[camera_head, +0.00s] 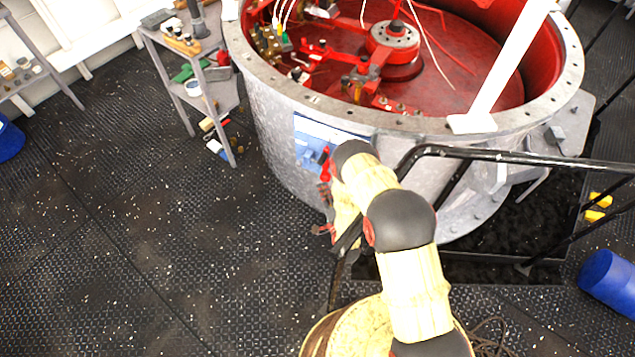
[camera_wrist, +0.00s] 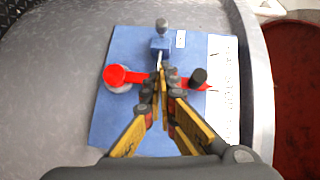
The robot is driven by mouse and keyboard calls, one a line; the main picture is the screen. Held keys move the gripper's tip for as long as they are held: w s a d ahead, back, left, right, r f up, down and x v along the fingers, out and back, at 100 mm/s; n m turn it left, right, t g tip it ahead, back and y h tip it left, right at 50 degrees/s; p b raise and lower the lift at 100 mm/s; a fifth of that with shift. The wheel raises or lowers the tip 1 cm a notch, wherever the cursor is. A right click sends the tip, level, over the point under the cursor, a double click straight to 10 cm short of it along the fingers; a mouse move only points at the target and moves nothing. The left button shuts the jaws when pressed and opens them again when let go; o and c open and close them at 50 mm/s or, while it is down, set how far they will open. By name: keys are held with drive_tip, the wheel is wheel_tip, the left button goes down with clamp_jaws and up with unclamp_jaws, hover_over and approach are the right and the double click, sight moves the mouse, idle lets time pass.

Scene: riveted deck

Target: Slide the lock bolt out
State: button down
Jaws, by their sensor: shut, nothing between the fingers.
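In the wrist view a blue panel (camera_wrist: 125,50) is fixed to the grey drum wall. A small blue block (camera_wrist: 160,46) near its top carries what looks like the lock bolt, with a grey knob (camera_wrist: 162,25) above and a pale rod (camera_wrist: 159,60) below. A red lever (camera_wrist: 138,78) crosses below it, with a round red end (camera_wrist: 115,76) at left and a black knob (camera_wrist: 198,76) at right. My gripper (camera_wrist: 163,74) is shut and empty over the lever's middle, below the block; its fingertips hide that part, and contact cannot be told. The panel also shows in the head view (camera_head: 310,147).
The large drum (camera_head: 275,125) has a flanged rim and a red interior. A black rail (camera_head: 520,158) runs close to my arm on the right. A grey shelf (camera_head: 205,75) stands left of the drum. The deck at lower left is clear.

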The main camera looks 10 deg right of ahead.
drive_tip(key=b+x, duration=0.1)
drive_tip(key=x, duration=0.2)
drive_tip(key=a+b+x, duration=0.1)
drive_tip(key=x, duration=0.3)
drive_tip(key=a+b+x, duration=0.1)
drive_tip(key=x, duration=0.2)
drive_tip(key=shift+w+a+f, duration=0.15)
drive_tip(key=shift+f, duration=0.2)
drive_tip(key=shift+w+a+b, duration=0.3)
drive_tip(key=shift+w+a, duration=0.05)
drive_tip(key=shift+a, duration=0.05)
drive_tip(key=w+a+b, duration=0.3)
drive_tip(key=w+a, duration=0.1)
drive_tip(key=a, duration=0.2)
drive_tip(key=shift+a, duration=0.15)
drive_tip(key=shift+s, duration=0.1)
